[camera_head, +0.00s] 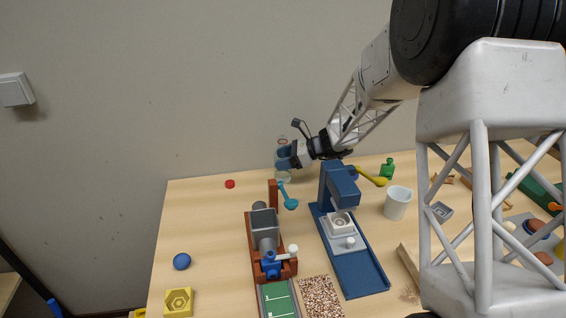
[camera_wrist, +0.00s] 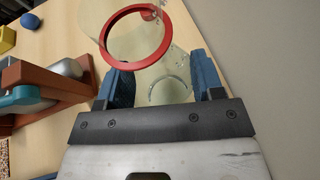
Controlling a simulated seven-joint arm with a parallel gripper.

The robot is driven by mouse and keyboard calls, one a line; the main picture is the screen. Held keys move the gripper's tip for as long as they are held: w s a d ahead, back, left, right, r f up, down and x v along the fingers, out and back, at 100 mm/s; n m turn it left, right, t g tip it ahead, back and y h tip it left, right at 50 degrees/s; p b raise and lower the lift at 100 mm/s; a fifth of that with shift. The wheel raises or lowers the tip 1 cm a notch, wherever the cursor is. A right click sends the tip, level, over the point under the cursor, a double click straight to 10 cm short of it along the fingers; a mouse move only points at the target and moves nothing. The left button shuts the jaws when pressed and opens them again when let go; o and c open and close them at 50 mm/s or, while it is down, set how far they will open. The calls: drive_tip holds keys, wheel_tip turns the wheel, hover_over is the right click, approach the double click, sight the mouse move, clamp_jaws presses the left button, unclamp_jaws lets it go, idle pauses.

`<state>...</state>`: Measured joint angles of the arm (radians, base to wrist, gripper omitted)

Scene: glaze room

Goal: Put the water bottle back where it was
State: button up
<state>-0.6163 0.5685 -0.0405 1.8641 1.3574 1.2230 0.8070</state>
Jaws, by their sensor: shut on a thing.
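The water bottle (camera_head: 283,176) is a clear, see-through vessel near the back edge of the table, by the wall. It also shows in the wrist view (camera_wrist: 165,62), with a red ring around its rim. My gripper (camera_head: 286,157) reaches in from the right and is shut around the bottle. In the wrist view its two blue fingers (camera_wrist: 162,82) stand on either side of the clear wall. The bottle looks roughly upright in the head view. I cannot tell whether its base touches the table.
A small red disc (camera_head: 230,184) lies left of the bottle. A red-brown machine (camera_head: 249,226) with a teal-ended lever and a blue press (camera_head: 345,205) stand in front. A white cup (camera_head: 397,203) and green bottle (camera_head: 387,168) are rightward. The table's back left is mostly clear.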

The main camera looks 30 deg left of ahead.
drive_tip(key=shift+f, duration=0.65)
drive_tip(key=shift+f, duration=0.15)
drive_tip(key=o, duration=1)
drive_tip(key=shift+o, duration=0.2)
drive_tip(key=shift+r, duration=0.2)
drive_tip(key=v, duration=1.2)
drive_tip(key=shift+f, duration=0.1)
